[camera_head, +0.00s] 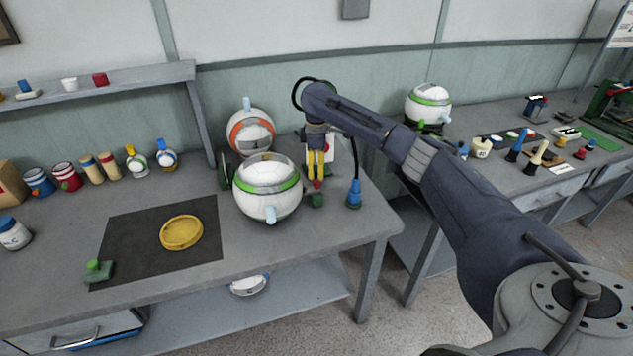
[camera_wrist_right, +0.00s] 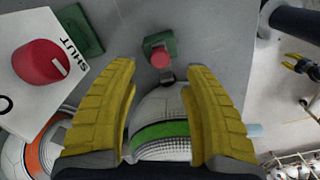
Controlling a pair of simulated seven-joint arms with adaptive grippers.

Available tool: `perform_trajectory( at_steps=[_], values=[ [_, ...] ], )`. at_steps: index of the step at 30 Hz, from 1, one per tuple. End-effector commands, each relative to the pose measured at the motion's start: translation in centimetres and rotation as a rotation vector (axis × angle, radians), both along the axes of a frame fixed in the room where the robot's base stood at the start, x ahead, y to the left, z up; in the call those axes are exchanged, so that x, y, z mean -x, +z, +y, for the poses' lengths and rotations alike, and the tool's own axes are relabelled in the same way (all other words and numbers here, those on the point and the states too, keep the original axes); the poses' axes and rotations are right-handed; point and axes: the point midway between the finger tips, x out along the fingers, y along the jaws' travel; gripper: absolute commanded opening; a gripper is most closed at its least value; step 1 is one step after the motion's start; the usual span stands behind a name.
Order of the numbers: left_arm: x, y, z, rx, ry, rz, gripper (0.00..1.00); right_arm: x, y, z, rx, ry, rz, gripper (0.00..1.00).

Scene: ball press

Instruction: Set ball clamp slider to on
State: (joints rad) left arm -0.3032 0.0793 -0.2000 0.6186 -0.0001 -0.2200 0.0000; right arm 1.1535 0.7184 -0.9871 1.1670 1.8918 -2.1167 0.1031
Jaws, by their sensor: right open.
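A white ball with a green band (camera_head: 267,190) sits at the right part of the near bench. Beside it is a small green block (camera_head: 316,201) with a red knob, likely the ball clamp slider; in the right wrist view the red knob (camera_wrist_right: 159,56) shows just ahead of the fingertips. The slider's on or off state cannot be read. My right gripper (camera_head: 316,178) points down close above the knob, its yellow fingers apart and nothing between the tips. In the right wrist view the gripper (camera_wrist_right: 161,72) spans the ball's edge.
A white panel with a red dial and the word SHUT (camera_wrist_right: 41,64) stands close by. An orange-banded ball (camera_head: 251,133) is behind. A blue-handled item (camera_head: 354,194) stands at right. A yellow disc (camera_head: 181,233) lies on a dark mat (camera_head: 130,229).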

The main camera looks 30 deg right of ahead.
Motion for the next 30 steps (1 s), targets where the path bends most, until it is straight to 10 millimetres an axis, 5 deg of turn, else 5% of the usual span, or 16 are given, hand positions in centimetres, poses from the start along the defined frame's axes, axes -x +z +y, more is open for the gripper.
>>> perform_trajectory(
  at_steps=[12, 27, 30],
  values=[
    [-0.3, 0.0, 0.1, -0.001, 0.000, -0.003, 0.35, 0.0, -4.9, 0.0, 0.000, 0.000, 0.000, 0.48],
    [-0.5, 0.0, 0.0, 0.000, 0.000, -0.006, 0.35, 0.0, -5.7, 0.0, 0.001, 0.000, -0.001, 0.51],
    [-0.5, 0.0, 0.0, 0.000, 0.000, -0.005, 0.35, 0.0, -5.7, 0.0, 0.001, 0.000, -0.001, 0.39]
  ],
)
